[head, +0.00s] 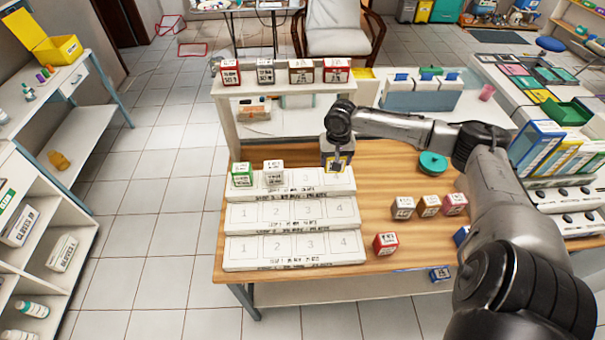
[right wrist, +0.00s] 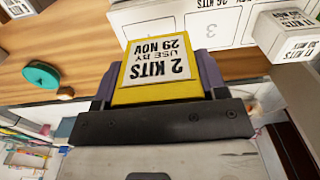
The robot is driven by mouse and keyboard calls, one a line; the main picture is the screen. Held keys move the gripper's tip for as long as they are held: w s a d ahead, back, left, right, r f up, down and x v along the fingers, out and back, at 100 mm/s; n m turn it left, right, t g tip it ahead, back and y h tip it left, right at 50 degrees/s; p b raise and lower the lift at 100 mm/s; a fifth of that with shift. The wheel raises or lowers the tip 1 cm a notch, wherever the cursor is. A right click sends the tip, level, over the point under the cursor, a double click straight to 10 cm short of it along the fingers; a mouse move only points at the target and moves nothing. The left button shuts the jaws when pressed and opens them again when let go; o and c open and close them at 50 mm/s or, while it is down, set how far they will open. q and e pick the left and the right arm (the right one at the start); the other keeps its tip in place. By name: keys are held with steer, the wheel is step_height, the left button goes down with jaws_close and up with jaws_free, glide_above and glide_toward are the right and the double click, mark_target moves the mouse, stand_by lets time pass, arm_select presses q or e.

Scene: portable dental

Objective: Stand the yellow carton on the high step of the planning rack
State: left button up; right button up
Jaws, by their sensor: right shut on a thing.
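The yellow carton (right wrist: 158,92) has a white label reading "2 KITS, USE BY 29 NOV". My right gripper (head: 337,160) is shut on it, with one finger on each side in the right wrist view (right wrist: 158,84). In the head view the carton (head: 337,169) is at the right part of the high step, near slot 4; I cannot tell whether it touches the step. The white planning rack (head: 290,217) has three steps with numbered slots. On its high step (head: 307,183) stand a green carton (head: 242,174) at slot 1 and a grey-white carton (head: 273,174) at slot 2. My left gripper is not in view.
A red carton (head: 385,243) and several others, including a brown one (head: 428,206), stand on the wooden table (head: 385,175) right of the rack. A teal round object (head: 432,163) lies behind them. Several cartons line a raised shelf (head: 285,87) behind the rack.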

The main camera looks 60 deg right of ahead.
steer(key=w+f, duration=0.1)
steer(key=w, duration=0.2)
steer(key=w+a+f, duration=0.1)
steer(key=w+f, duration=0.1)
steer(key=w+f+b, duration=0.1)
steer(key=w+f, duration=0.1)
steer(key=w, duration=0.1)
steer(key=shift+w+a, duration=0.3)
steer(key=shift+a, duration=0.05)
steer(key=shift+w+f, duration=0.25)
steer(key=shift+w, duration=0.05)
steer(key=shift+f, duration=2)
steer(key=shift+f, duration=0.15)
steer(key=o, duration=0.9)
steer(key=shift+o, duration=0.2)
